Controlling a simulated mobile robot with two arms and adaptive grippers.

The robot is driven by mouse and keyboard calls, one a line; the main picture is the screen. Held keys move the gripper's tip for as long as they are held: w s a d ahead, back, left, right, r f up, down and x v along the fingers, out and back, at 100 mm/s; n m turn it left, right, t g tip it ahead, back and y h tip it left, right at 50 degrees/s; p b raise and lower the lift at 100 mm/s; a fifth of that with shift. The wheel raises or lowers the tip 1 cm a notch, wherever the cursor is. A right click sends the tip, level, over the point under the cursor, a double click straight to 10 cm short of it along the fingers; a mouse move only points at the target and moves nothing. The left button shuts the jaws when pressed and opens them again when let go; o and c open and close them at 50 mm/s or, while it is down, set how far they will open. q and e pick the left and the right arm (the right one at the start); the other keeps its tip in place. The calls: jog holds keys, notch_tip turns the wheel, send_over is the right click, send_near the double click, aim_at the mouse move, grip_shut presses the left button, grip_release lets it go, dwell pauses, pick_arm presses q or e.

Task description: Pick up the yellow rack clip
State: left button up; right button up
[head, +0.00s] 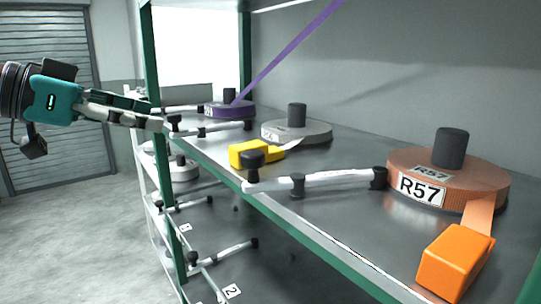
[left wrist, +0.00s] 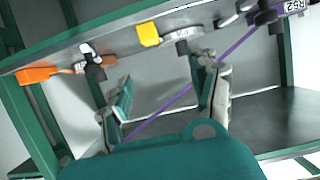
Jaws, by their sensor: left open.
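The yellow rack clip (head: 248,153) lies on the metal shelf near its front edge, at the end of the grey webbing roll's loose strip. It also shows in the left wrist view (left wrist: 148,34), above the space between my fingers. My left gripper (head: 158,119) is open and empty, left of the clip and near the green shelf post, apart from the clip. Its two fingers (left wrist: 162,72) stand wide apart in the left wrist view. My right gripper is in neither view.
The shelf (head: 345,228) also holds a grey roll (head: 310,133), a purple roll (head: 217,110) with a strip rising rightward, and an orange-brown R57 roll (head: 405,190) with an orange clip (head: 453,262). White bars (head: 325,180) with black knobs and the green post (head: 152,60) are nearby obstacles.

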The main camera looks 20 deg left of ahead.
pick_arm(q)
jog(key=s+d, duration=0.1)
jog(key=d, duration=0.1)
jog(key=p, duration=0.6)
send_near(236, 148)
jog(key=x, duration=0.4)
jog(key=shift+w+d+f+g+p, duration=0.2)
jog(key=shift+w+d+g+p, duration=0.15)
jog(key=shift+w, duration=0.25)
jog(key=p+x, duration=0.3)
jog(key=shift+w+a, duration=0.1)
jog(key=shift+a, duration=0.05)
jog(key=w+d+p, duration=0.1)
jog(key=p, duration=0.4)
jog(key=shift+w+f+p, duration=0.15)
jog(key=shift+w+p, duration=0.1)
jog(key=shift+p, duration=0.05)
jog(key=shift+w+f, duration=0.1)
jog(key=shift+f, duration=0.25)
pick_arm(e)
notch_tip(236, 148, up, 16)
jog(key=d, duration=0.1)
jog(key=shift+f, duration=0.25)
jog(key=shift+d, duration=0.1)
